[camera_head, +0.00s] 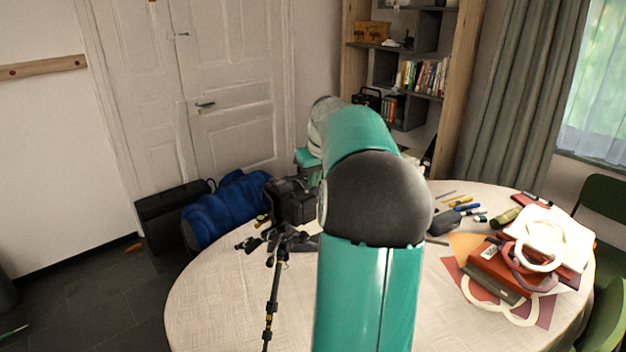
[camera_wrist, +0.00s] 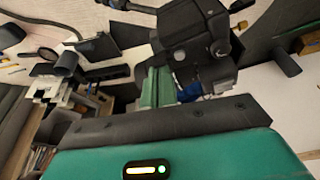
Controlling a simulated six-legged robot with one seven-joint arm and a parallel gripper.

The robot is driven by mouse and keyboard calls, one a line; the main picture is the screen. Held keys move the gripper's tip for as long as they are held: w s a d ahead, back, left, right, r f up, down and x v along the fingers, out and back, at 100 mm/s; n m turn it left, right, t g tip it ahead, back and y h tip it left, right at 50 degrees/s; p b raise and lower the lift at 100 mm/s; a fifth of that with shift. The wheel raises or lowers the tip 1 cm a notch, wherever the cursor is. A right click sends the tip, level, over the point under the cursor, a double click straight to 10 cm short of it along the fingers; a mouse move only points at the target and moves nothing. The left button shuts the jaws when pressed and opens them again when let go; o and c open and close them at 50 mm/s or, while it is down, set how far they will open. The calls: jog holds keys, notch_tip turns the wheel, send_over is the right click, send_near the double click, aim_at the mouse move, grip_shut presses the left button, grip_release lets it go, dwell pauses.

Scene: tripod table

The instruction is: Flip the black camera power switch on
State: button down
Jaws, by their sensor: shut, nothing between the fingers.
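The black camera (camera_head: 293,203) sits on a tripod (camera_head: 272,290) at the left side of the table, partly covered by my arm in the head view. In the wrist view the camera (camera_wrist: 192,30) fills the top middle and looks tilted. My gripper (camera_wrist: 160,72) shows there as green fingers, shut and empty, with the tips close below the camera body. I cannot tell whether they touch it. A small round knob (camera_wrist: 220,47) shows on the camera's side. I cannot make out the power switch or its position. In the head view my arm hides the fingers.
The round table (camera_head: 215,300) holds pens, a dark pouch (camera_head: 444,222) and a red bag (camera_head: 500,270) on its right. A blue bag (camera_head: 226,207) lies behind the tripod on the left. A bookshelf (camera_head: 440,50) stands behind. The table's front left is bare.

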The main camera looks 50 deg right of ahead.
jog(key=m, duration=0.1)
jog(key=m+h, duration=0.1)
jog(key=m, duration=0.1)
jog(key=shift+s+a+g, duration=0.1)
jog(key=shift+s+g, duration=0.2)
jog(key=shift+s, duration=0.3)
jog(key=shift+s, duration=0.65)
